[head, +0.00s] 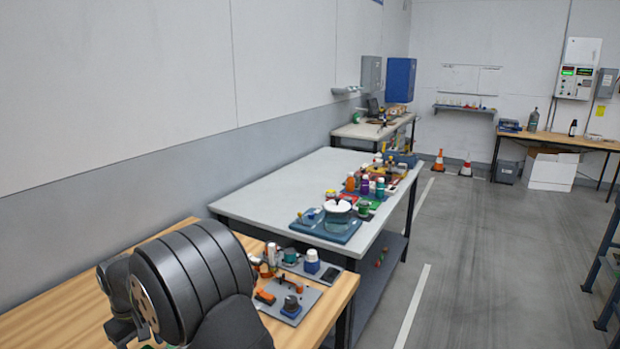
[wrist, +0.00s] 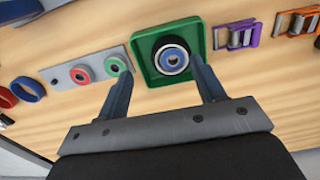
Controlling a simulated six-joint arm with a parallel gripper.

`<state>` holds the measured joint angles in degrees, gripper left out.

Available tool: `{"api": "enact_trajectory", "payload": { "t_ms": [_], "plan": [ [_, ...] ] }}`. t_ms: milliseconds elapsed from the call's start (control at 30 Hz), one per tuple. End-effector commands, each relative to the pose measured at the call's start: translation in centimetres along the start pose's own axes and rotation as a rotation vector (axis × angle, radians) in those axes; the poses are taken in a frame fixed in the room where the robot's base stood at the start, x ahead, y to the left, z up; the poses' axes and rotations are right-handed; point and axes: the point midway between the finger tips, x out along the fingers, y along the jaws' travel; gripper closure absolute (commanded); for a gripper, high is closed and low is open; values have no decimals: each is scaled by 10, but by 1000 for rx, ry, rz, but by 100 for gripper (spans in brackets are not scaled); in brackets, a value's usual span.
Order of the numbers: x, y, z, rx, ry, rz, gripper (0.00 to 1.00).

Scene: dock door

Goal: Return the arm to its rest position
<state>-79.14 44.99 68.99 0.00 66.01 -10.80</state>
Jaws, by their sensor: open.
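In the wrist view my gripper (wrist: 160,82) is open, with its two fingers apart and nothing between them. It hangs over a wooden table (wrist: 95,115). A green square tray (wrist: 142,52) with a dark round part (wrist: 174,58) in it lies just beyond the fingertips. I cannot tell whether a finger touches the tray. In the head view my dark arm fills the lower left over the wooden table (head: 345,290), and my gripper is not visible there.
A grey plate (wrist: 65,78) with red and green rings lies left of the tray. Purple (wrist: 235,35) and orange (wrist: 298,22) items lie to its right. In the head view a grey table (head: 265,200) with several bottles stands beyond. Open floor (head: 465,260) lies to the right.

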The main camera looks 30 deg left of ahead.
Motion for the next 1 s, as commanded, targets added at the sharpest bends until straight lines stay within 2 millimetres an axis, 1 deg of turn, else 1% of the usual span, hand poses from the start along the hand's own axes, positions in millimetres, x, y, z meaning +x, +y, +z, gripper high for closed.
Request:
{"api": "enact_trajectory", "payload": {
  "t_ms": [33, 567, 1000],
  "plan": [
    [-7, 8, 6, 3, 2, 0, 37],
    [-61, 75, 68, 3, 1, 0, 37],
    [-62, 58, 142, 14, 0, 0, 37]
  ]
}}
